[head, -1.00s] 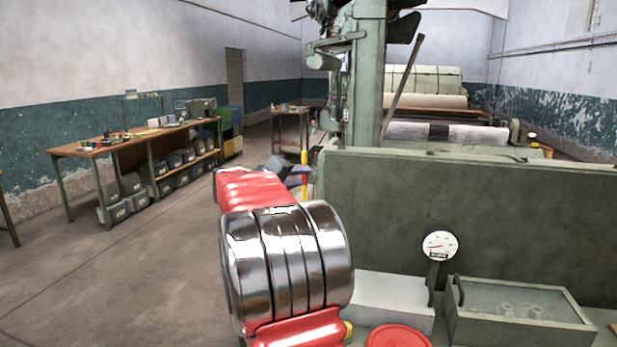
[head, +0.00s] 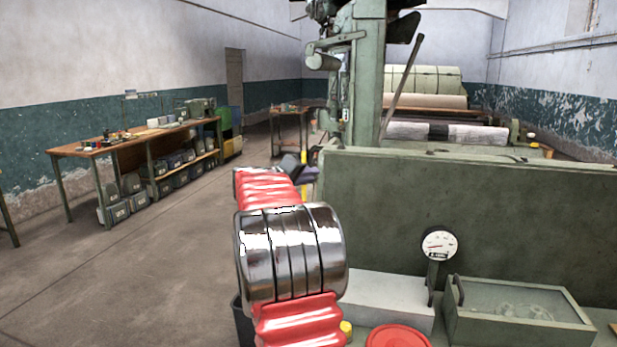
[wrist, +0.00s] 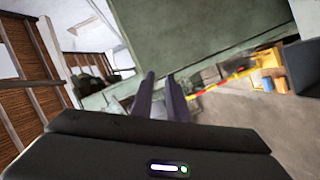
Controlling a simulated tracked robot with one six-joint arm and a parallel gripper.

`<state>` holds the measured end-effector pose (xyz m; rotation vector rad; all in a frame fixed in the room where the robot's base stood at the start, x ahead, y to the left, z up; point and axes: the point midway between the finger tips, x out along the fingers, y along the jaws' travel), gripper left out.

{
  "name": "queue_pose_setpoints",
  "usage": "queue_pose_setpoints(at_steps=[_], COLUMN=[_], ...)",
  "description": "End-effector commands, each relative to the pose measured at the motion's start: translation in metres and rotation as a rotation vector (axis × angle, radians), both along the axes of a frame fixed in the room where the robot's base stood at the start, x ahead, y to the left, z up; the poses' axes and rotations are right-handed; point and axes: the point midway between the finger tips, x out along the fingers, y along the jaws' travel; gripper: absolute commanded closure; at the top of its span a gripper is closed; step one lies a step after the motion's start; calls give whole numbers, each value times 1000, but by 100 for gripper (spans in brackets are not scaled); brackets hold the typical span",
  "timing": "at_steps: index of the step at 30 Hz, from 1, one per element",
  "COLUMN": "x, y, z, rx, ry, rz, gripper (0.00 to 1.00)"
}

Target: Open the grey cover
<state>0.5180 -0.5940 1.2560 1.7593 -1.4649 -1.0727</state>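A pale grey box-like form (head: 388,300) lies on the green bench at the lower right of the head view. Beside it stands a grey-green case (head: 515,337) with a clear top and a dark handle at its left end. I cannot tell for sure which of these is the grey cover. My gripper (head: 297,165) is at the end of my red arm, left of the green panel and well away from both. In the wrist view its two dark fingers (wrist: 160,76) are a little apart, with nothing seen between them.
The tall green panel (head: 470,215) stands close to the right of my arm. A round gauge (head: 439,244) and a red round lid (head: 398,338) are near the case. A long workbench (head: 150,137) stands at the left. The floor between is clear.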

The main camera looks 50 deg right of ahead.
Motion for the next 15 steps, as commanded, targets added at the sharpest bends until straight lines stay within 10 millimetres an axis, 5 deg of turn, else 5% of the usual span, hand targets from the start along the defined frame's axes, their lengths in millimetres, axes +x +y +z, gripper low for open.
queue_pose_setpoints(at_steps=[6,15], x=[0,0], y=[0,1], z=[0,0], rx=[0,0], ry=[0,0], rz=[0,1], gripper=[100,100])
